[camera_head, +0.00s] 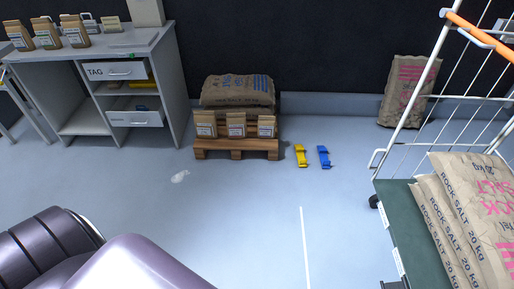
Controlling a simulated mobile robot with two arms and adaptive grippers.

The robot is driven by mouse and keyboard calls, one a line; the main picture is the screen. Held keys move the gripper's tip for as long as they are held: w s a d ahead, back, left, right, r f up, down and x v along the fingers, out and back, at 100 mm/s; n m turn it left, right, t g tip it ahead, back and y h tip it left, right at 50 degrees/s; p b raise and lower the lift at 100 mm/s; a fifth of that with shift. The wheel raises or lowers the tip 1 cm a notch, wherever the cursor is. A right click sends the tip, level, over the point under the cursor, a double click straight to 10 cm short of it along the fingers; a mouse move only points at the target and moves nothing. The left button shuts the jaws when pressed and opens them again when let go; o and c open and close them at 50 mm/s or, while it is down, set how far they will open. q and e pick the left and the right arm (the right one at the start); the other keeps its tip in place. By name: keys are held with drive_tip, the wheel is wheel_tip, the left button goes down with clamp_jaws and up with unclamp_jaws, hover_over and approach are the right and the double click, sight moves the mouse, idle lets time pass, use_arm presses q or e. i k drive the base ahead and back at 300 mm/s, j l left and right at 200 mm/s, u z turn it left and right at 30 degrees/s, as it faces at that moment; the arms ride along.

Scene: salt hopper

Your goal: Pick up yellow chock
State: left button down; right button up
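The yellow chock (301,155) lies on the blue-grey floor, just right of the wooden pallet. A blue chock (324,157) of similar shape lies beside it on the right, with a small gap between them. A part of my own arm fills the lower left corner. Neither of my grippers shows in the head view, so whether they are open or shut is hidden.
A pallet (236,143) with sacks and paper bags stands by the back wall. A grey desk (157,65) stands at left. A cart (402,222) loaded with rock salt sacks (471,215) is at right. Another sack (408,91) leans at the back. The middle floor is clear.

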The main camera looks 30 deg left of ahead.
sight(300, 149)
drive_tip(key=u, duration=0.55)
drive_tip(key=z, duration=1.4)
drive_tip(key=u, duration=1.4)
drive_tip(key=i, duration=0.1)
